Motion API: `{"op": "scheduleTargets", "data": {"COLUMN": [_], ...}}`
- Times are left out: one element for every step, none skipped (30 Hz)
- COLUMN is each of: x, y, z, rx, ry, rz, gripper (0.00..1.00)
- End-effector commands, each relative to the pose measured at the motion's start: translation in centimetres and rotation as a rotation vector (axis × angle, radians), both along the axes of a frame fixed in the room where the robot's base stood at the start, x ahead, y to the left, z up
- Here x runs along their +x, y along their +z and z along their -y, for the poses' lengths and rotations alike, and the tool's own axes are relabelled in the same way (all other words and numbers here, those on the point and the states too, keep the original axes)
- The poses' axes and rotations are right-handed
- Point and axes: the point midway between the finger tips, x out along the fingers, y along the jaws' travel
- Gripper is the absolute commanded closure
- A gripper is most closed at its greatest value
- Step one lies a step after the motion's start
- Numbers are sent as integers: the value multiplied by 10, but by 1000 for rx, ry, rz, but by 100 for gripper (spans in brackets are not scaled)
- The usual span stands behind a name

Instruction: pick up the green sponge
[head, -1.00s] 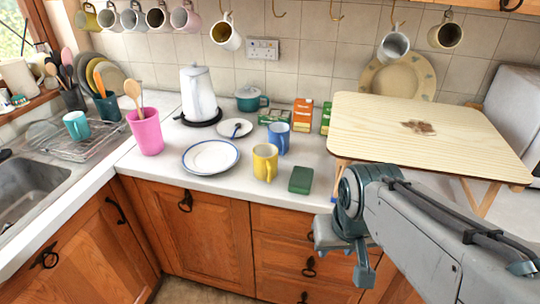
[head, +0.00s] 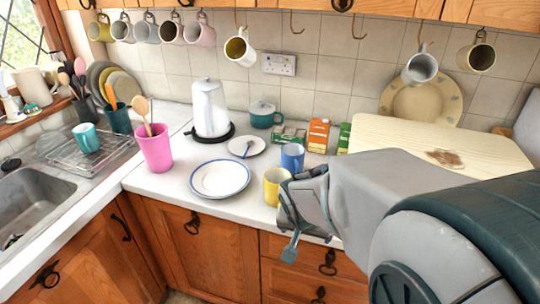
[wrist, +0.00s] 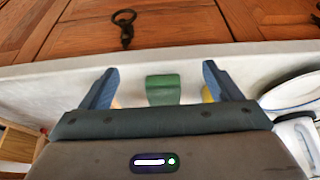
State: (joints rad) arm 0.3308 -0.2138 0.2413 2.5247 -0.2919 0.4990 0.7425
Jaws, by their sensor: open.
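The green sponge (wrist: 163,89) lies on the white worktop and shows in the wrist view between the two blue fingers of my gripper (wrist: 160,74). The fingers are open, with space on both sides of the sponge, and nothing is held. I cannot tell whether the fingertips are down at its height. In the head view my gripper (head: 292,228) is over the front edge of the worktop, just right of the yellow mug, and my arm hides the sponge.
The yellow mug (head: 277,187) stands close to my gripper, with the blue mug (head: 292,157) behind it. A blue-rimmed plate (head: 219,179) lies to the left. A raised wooden board (head: 432,137) is at the right, and mugs hang above.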

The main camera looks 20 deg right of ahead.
Motion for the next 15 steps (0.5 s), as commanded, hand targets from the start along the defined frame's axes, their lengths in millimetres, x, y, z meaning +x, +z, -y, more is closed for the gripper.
{"op": "scheduleTargets", "data": {"x": [4,7,11,14,18,23,27,30,35,39,43,48,52,56,61], "y": [0,0,0,0,0,1,1,1,1,1,1,1,1,1,1], "z": [3,5,8,10,13,17,19,22,26,29,31,35,37,40,44], "rx": [2,3,3,3,3,4,4,3,3,3,3,3,3,2,2], "ry": [-6,-8,-10,-10,-10,-10,-11,-11,-11,-11,-11,-11,-11,-11,-11], "rz": [2,2,1,1,1,2,0,1,0,0,0,1,1,1,1], "gripper": [15,15,15,15,15,15,15,15,15,15,15,15,15,15,15]}}
